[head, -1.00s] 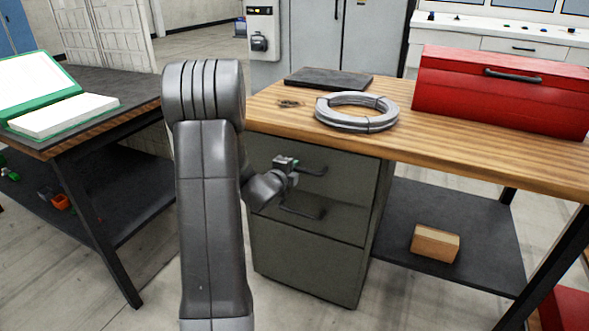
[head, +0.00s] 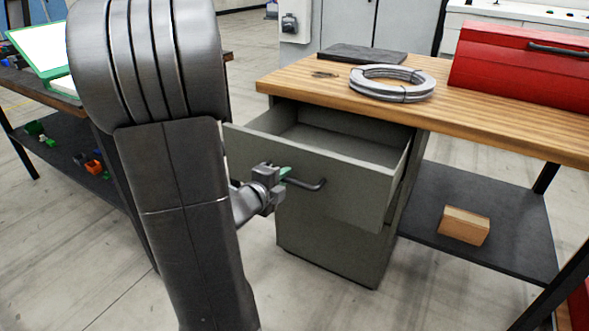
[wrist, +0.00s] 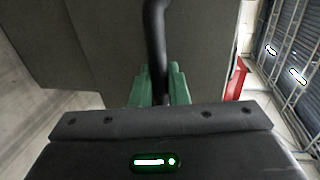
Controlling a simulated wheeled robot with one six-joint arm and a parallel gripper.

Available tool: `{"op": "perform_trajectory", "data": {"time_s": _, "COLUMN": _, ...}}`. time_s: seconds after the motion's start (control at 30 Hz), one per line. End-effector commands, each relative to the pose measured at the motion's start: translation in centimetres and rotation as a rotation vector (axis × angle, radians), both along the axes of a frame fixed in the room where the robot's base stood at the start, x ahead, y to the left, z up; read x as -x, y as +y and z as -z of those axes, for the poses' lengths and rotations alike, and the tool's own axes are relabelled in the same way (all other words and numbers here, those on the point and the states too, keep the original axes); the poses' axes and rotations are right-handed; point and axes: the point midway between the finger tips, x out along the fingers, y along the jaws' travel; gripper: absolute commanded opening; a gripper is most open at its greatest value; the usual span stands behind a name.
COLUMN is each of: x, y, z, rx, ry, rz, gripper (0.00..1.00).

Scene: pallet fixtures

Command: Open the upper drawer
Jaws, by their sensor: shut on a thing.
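The upper drawer (head: 330,178) of the grey cabinet under the wooden workbench is pulled well out, and its empty-looking inside shows from above. Its dark bar handle (head: 308,184) is on the front panel. My gripper (head: 283,174) is at the left part of this handle, shut on it. In the wrist view the green fingertips (wrist: 160,88) close around the dark handle (wrist: 156,40), with the grey drawer front behind. The cabinet's lower part (head: 320,245) is partly hidden behind the drawer front. My arm hides the area to the left of the cabinet.
The wooden benchtop (head: 480,125) carries a coil of grey cable (head: 392,93), a dark flat plate (head: 360,54) and a red toolbox (head: 520,75). A cardboard-coloured box (head: 464,225) lies on the lower shelf (head: 515,248). Floor in front of the cabinet is clear.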

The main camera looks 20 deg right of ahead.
Motion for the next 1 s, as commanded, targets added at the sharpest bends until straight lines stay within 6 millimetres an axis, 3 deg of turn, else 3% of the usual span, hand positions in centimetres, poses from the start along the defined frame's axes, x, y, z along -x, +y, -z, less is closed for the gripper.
{"op": "perform_trajectory", "data": {"time_s": 0.23, "x": 1.7, "y": 2.0, "z": 0.1, "rx": -0.002, "ry": 0.003, "rz": -0.001, "gripper": 0.00}}
{"op": "perform_trajectory", "data": {"time_s": 0.7, "x": 2.0, "y": 2.3, "z": 0.1, "rx": -0.002, "ry": 0.003, "rz": 0.001, "gripper": 0.00}}
{"op": "perform_trajectory", "data": {"time_s": 0.73, "x": 2.0, "y": 2.3, "z": 0.1, "rx": -0.002, "ry": 0.003, "rz": 0.001, "gripper": 0.16}}
{"op": "perform_trajectory", "data": {"time_s": 0.8, "x": 2.0, "y": 2.3, "z": 0.1, "rx": -0.001, "ry": 0.002, "rz": 0.001, "gripper": 0.30}}
{"op": "perform_trajectory", "data": {"time_s": 1.0, "x": 2.0, "y": 2.3, "z": 0.0, "rx": -0.001, "ry": 0.001, "rz": 0.000, "gripper": 0.32}}
